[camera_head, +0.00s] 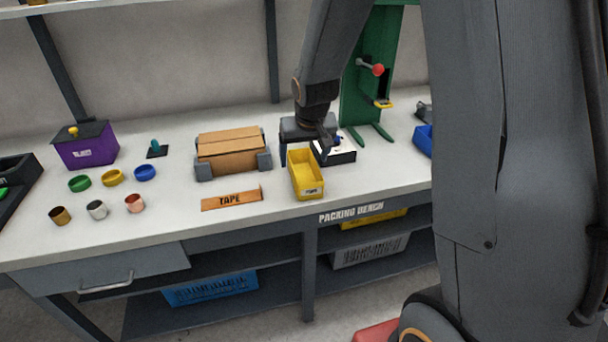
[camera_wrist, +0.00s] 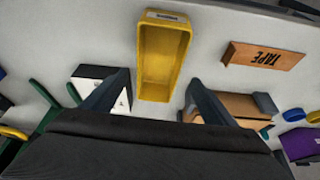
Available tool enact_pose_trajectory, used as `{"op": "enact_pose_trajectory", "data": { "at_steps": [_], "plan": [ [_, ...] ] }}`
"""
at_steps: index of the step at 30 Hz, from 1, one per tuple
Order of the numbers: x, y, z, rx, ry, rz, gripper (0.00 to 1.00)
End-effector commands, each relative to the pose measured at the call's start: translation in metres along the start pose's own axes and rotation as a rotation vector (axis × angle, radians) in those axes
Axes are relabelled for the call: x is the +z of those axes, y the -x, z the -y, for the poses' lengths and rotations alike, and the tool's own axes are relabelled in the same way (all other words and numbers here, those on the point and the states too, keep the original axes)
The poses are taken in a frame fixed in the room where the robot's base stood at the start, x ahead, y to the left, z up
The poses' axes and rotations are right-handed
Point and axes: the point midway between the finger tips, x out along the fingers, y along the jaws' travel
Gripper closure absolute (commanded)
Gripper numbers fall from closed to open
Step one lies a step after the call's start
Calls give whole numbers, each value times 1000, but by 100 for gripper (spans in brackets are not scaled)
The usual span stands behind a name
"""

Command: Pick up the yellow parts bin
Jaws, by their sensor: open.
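The yellow parts bin (camera_head: 304,180) is an open-topped, empty rectangular tray standing on the white bench. Its labelled short end faces the bench's front edge. My gripper (camera_head: 301,150) is at the bin's far end in the head view, its fingers apart and nothing between them. In the wrist view the yellow bin (camera_wrist: 163,58) lies ahead of my open gripper (camera_wrist: 155,100), roughly between the lines of the two fingers. The near end of the bin reaches close to the fingertips; whether they touch it I cannot tell.
A brown carton (camera_head: 230,150) in grey holders stands left of the bin. The orange TAPE block (camera_head: 231,199) lies front left. A black-and-white box (camera_head: 340,152) and green stand (camera_head: 362,90) are behind right. Small coloured rings and cups lie farther left.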

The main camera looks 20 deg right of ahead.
Motion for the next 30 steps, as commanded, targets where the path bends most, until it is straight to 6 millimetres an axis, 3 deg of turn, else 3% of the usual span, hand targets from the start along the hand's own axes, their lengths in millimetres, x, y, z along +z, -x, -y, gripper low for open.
{"op": "enact_pose_trajectory", "data": {
  "at_steps": [12, 21, 23, 30],
  "plan": [
    [2, -44, -4, 0, -1, 2, 20],
    [2, -47, -4, 0, 0, 1, 20],
    [2, -47, -4, 0, 0, 1, 27],
    [2, -47, -4, 0, 0, 1, 66]
  ]
}}
